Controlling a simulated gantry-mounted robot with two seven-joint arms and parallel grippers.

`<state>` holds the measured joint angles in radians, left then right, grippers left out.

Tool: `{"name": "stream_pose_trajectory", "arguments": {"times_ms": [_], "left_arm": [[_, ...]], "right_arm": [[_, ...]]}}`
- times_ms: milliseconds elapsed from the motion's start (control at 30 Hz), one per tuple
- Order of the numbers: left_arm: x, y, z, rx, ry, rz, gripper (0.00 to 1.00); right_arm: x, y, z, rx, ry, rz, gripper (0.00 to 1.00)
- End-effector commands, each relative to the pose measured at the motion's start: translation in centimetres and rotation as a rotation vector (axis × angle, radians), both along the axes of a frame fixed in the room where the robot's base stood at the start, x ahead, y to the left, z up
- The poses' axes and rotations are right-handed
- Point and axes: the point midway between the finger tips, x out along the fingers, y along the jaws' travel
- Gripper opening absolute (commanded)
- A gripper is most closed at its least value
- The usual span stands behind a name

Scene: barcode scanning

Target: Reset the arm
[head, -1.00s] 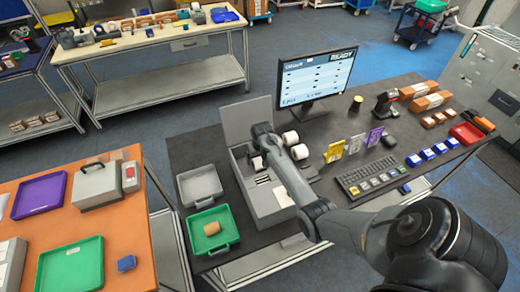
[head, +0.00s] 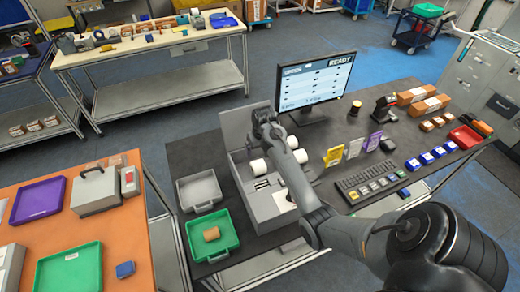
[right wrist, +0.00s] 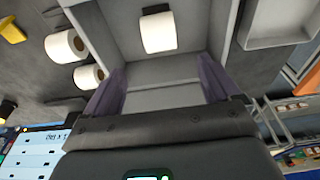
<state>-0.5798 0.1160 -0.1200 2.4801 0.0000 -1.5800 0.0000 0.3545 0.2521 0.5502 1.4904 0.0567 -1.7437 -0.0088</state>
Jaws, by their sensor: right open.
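My right arm comes in from the lower right in the head view. Its gripper (head: 264,128) is over an open grey box (head: 268,207) with a raised lid. In the right wrist view the right gripper (right wrist: 162,78) has its two purple-grey fingers well apart and nothing between them. A white roll (right wrist: 158,32) lies in the box beyond the fingertips, apart from them; it also shows in the head view (head: 257,166). The fingertips are hidden in the head view. My left gripper is not in view.
Beside the box stand two white rolls (head: 300,156), a monitor (head: 315,80) reading READY, and a keyboard (head: 372,183). A scanner (head: 384,108) stands behind. A grey tray (head: 185,205) and a green tray (head: 232,243) holding a brown item (head: 211,234) are left of the box.

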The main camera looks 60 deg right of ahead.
Motion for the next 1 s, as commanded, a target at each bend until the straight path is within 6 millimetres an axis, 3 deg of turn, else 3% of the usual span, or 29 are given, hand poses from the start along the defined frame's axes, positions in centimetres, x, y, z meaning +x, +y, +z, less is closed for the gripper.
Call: {"name": "stream_pose_trajectory", "arguments": {"times_ms": [300,467,567,667,900,1000], "left_arm": [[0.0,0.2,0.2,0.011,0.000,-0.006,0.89],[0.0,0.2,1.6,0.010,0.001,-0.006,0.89],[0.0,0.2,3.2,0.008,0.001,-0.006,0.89],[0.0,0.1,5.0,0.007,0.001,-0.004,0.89],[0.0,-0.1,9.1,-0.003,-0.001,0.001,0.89],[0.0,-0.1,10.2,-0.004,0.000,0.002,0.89]], "right_arm": [[-0.1,0.2,0.1,-0.009,0.003,0.008,0.89],[-1.3,2.2,0.7,-0.068,0.018,0.075,0.89],[-2.7,5.2,1.3,-0.131,0.028,0.166,0.89],[-4.8,9.8,2.0,-0.184,0.031,0.293,0.89],[-12.2,23.4,5.0,-0.191,-0.019,0.605,0.89],[-15.2,27.8,6.7,-0.156,-0.051,0.690,0.89]]}}
